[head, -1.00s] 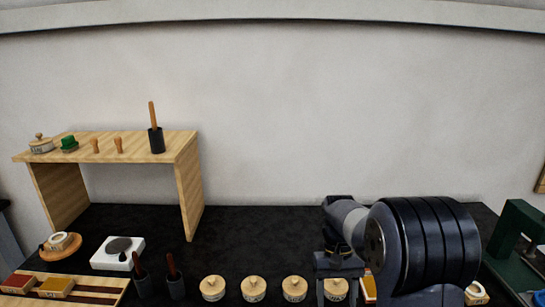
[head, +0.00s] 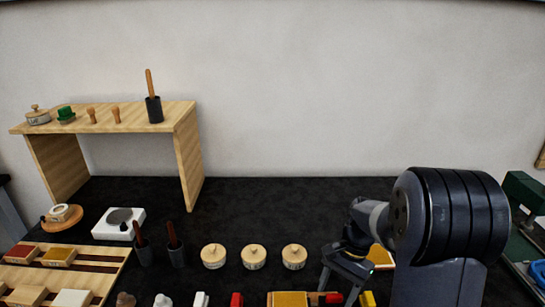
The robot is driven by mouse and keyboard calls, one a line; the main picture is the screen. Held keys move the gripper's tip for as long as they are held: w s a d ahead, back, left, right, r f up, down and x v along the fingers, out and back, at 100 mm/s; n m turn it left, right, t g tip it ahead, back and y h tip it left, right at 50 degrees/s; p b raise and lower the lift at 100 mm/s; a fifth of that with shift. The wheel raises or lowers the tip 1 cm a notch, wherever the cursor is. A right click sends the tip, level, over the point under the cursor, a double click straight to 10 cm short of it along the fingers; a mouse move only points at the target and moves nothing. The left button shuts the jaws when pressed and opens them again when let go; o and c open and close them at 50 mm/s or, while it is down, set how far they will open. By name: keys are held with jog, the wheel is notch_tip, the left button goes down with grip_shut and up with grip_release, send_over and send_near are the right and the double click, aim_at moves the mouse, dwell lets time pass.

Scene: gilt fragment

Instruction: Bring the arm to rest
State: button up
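My gripper (head: 340,286) is at the lower right of the head view, tilted and pointing down over the black worktop (head: 265,205). Its two fingers stand apart and I see nothing held between them. The arm behind it is bent, and its large dark joint fills the right side. The fingertips appear just above or in front of the row of small blocks at the bottom edge; I cannot tell whether they touch anything.
Several lidded jars (head: 254,257) stand left of my gripper. Two dark pots (head: 176,256) with handles, a white device (head: 118,224) and a wooden rack (head: 100,272) lie further left. A wooden shelf (head: 188,158) stands behind. A green machine (head: 523,192) is at the right edge.

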jog(key=m+b, duration=0.1)
jog(key=m, duration=0.1)
jog(key=m+t+b, duration=0.1)
jog(key=m, duration=0.1)
jog(key=shift+s+d+f+t+y, duration=0.1)
jog(key=shift+f+t+y, duration=0.1)
jog(key=shift+t+y, duration=0.15)
jog(key=m+b, duration=0.2)
jog(key=m+t+b, duration=0.1)
jog(key=m, duration=0.2)
jog(key=shift+s+t+y+b, duration=0.15)
jog(key=shift+t+y+b, duration=0.1)
jog(key=shift+y+b, duration=0.1)
jog(key=shift+p+v, duration=0.3)
jog(key=shift+v, duration=2.2)
jog(key=shift+s, duration=0.1)
